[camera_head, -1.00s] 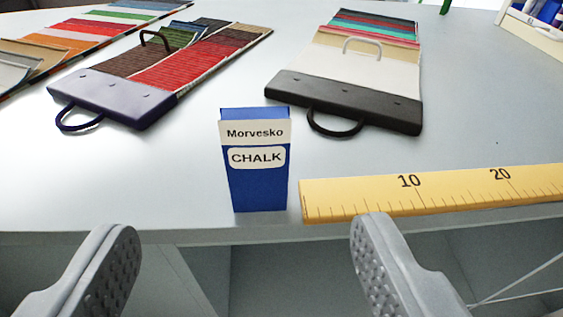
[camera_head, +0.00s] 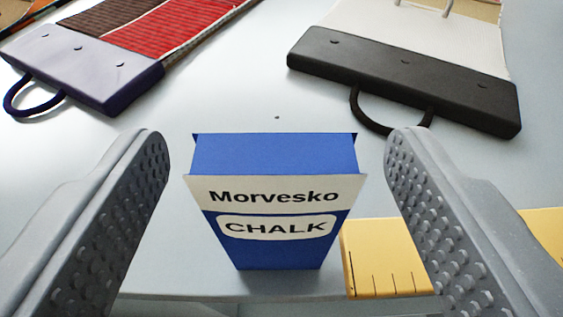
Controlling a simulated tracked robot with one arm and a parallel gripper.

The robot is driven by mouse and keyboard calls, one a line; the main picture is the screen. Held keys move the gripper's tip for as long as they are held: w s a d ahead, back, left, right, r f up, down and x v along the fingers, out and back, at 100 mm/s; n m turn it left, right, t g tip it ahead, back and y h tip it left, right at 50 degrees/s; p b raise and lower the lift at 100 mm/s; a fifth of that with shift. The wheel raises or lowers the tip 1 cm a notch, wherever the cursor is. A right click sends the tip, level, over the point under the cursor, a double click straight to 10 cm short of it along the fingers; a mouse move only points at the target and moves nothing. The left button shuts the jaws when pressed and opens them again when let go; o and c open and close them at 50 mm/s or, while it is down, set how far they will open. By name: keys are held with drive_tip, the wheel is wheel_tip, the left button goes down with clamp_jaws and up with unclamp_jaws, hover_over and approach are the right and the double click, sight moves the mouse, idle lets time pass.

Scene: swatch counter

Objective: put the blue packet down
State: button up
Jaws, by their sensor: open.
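The blue packet (camera_head: 275,156) is a box with a white band reading "Morvesko" and a white label reading "CHALK". It stands upright on the pale counter (camera_head: 215,285), close to the front edge. My gripper (camera_head: 276,165) is open, with one grey studded finger to the left of the packet and one to the right. A gap shows between each finger and the packet, so neither appears to touch it.
A yellow ruler (camera_head: 385,260) lies right of the packet, partly behind my right finger. A swatch book with a black handle bar (camera_head: 405,85) lies at the back right. Another with a purple-grey bar (camera_head: 85,65) lies at the back left. Bare counter separates them.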

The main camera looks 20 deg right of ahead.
drive_tip(key=shift+w+d+f, duration=0.2)
drive_tip(key=shift+w+f, duration=0.05)
drive_tip(key=shift+w, duration=0.25)
drive_tip(key=c, duration=1.1)
drive_tip(key=shift+r, duration=0.1)
drive_tip(key=shift+c, duration=0.2)
